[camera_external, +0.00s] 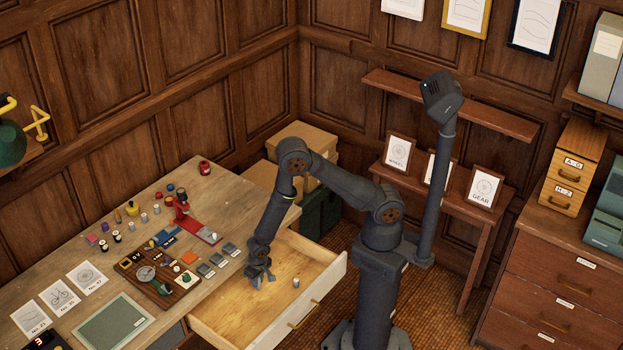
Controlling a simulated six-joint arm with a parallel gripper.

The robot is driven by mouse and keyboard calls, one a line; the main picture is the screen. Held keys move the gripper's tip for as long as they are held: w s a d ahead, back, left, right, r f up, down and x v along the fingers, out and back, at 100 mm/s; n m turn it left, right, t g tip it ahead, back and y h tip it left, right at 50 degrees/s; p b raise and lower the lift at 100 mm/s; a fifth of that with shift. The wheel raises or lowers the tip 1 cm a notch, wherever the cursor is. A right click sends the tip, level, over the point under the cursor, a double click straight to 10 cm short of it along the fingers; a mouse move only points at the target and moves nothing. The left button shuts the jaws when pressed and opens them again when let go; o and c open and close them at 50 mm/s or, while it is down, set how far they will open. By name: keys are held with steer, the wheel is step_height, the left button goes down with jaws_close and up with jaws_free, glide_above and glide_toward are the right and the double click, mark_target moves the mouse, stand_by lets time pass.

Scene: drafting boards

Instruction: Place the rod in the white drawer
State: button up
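The white drawer (325,284) is pulled out from the desk, with a pale wooden inside and a white front. A small grey cylinder (296,282), which looks like the rod, stands upright on the drawer's floor near its front. My gripper (263,282) points down over the back part of the drawer, to the left of the cylinder and apart from it. Its fingers look spread, and I see nothing between them. The exact gap is small in this view.
The desk (215,190) carries many small cylinders, a red tool (184,209), a dark wooden board with instruments (150,276), coloured tiles, cards and a green mat (112,324). Cardboard boxes (305,142) stand behind the drawer. The drawer's floor is mostly clear.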

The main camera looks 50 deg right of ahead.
steer(key=o, duration=0.4)
steer(key=shift+o, duration=0.2)
steer(key=shift+r, duration=0.1)
step_height(320, 180, up, 12)
steer(key=s, duration=0.1)
steer(key=shift+s, duration=0.2)
steer(key=f, duration=0.4)
steer(key=w+f, duration=0.1)
steer(key=f, duration=0.7)
steer(key=shift+w+f, duration=0.1)
steer(key=shift+w, duration=0.1)
steer(key=shift+r, duration=0.3)
